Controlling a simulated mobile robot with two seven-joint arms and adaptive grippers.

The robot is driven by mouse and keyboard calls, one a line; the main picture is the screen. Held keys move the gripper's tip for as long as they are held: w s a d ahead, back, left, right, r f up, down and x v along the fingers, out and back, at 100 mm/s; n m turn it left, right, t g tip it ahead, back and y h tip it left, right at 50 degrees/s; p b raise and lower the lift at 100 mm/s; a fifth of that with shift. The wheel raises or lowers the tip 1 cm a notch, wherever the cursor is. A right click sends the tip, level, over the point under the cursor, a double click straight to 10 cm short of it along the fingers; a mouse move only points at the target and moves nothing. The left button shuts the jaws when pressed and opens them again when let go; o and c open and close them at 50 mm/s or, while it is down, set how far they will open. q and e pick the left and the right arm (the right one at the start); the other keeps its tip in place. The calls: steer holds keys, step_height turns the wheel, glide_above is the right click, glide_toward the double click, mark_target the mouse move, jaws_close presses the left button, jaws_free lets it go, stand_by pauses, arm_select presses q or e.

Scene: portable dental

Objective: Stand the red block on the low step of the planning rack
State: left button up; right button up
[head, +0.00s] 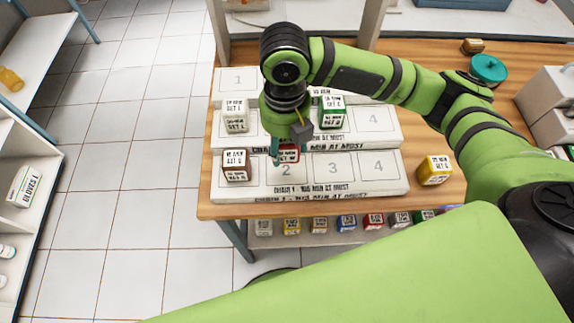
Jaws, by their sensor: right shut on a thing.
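The planning rack (310,193) is a white stepped stand on the wooden table, with numbered places on each step. My right gripper (289,157) points down over the low step, shut on the red block (288,154). The block is at the back of place 2, with the printed number showing in front of it. The fingers partly hide it, and I cannot tell whether it touches the step. A brown block (235,166) stands on place 1 of the low step, to its left. My left gripper is not in view.
A white block (235,115) and a green block (332,111) stand on the step behind. Places 3 and 4 of the low step are clear. A yellow block (434,170) stands right of the rack. Several blocks line a shelf below. A teal pot (488,68) is at back right.

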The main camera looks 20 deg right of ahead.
mark_target(288, 153)
steer(key=f, duration=0.3)
steer(key=shift+d+f, duration=0.25)
steer(key=shift+f, duration=0.05)
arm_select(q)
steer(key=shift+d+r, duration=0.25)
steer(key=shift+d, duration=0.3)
arm_select(e)
steer(key=shift+a+f, duration=0.1)
steer(key=shift+f, duration=1.8)
steer(key=shift+f, duration=0.1)
steer(key=o, duration=0.9)
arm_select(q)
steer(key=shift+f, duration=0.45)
arm_select(e)
step_height(288, 153, up, 12)
steer(key=shift+w+r, duration=0.1)
steer(key=shift+r, duration=0.05)
